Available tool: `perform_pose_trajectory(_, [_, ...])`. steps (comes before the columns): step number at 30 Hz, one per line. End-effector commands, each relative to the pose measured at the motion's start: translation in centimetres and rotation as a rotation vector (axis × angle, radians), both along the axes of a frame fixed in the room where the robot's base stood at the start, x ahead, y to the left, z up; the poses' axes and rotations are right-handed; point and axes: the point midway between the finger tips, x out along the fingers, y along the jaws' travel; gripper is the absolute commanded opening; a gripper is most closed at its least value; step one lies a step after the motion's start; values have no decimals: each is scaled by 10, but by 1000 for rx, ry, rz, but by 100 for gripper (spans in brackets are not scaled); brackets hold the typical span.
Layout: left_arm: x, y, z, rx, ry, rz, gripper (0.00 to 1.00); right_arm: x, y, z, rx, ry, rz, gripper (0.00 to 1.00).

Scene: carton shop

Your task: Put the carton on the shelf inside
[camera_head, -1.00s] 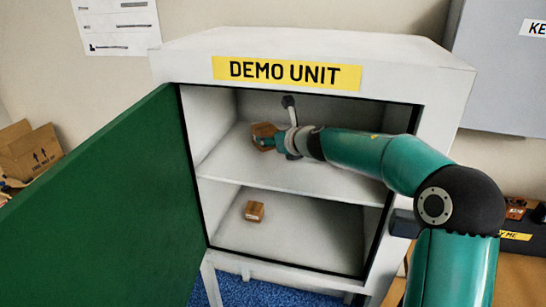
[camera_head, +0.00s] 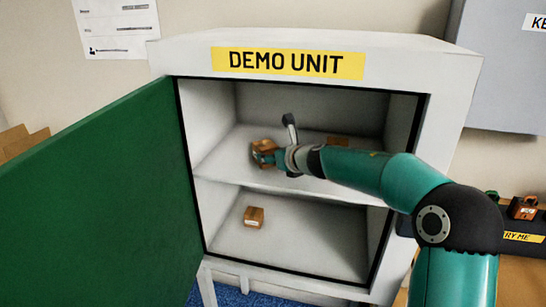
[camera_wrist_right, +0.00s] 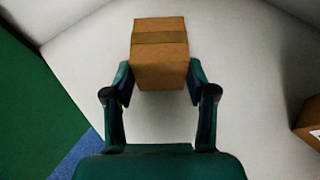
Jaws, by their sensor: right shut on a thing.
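The white cabinet (camera_head: 450,62) labelled DEMO UNIT stands open, with its green door (camera_head: 100,200) swung out to the left. Its middle shelf (camera_head: 225,160) divides it into an upper and a lower compartment. My right gripper (camera_head: 263,152) reaches into the upper compartment, shut on a brown carton (camera_head: 260,144) at the left of the shelf. In the right wrist view the carton (camera_wrist_right: 160,50) sits between the fingers of the gripper (camera_wrist_right: 160,88), over the pale shelf surface. I cannot tell whether the carton touches the shelf. My left gripper is not in view.
A second small carton (camera_head: 254,217) rests on the cabinet floor in the lower compartment. Another brown carton (camera_head: 338,141) lies farther back on the upper shelf, right of my gripper; one also shows at the right wrist view's edge (camera_wrist_right: 309,122). The shelf between is clear.

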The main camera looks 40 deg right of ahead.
Motion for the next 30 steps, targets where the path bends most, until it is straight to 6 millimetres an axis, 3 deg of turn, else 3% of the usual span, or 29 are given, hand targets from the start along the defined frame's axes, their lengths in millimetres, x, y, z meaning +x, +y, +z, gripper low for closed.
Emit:
perform_pose_trajectory(1, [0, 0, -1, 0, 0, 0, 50, 0, 0, -2, 0, 0, 0, 60])
perform_pose_trajectory(5, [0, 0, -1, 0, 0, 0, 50, 0, 0, -1, 0, 0, 0, 81])
perform_pose_trajectory(17, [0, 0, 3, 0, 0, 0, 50, 0, 1, 3, 0, 0, 1, 81])
perform_pose_trajectory(23, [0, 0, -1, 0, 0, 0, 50, -22, 2, 11, 0, -2, 0, 81])
perform_pose_trajectory(30, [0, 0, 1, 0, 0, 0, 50, -67, 5, 31, -1, -2, 0, 81])
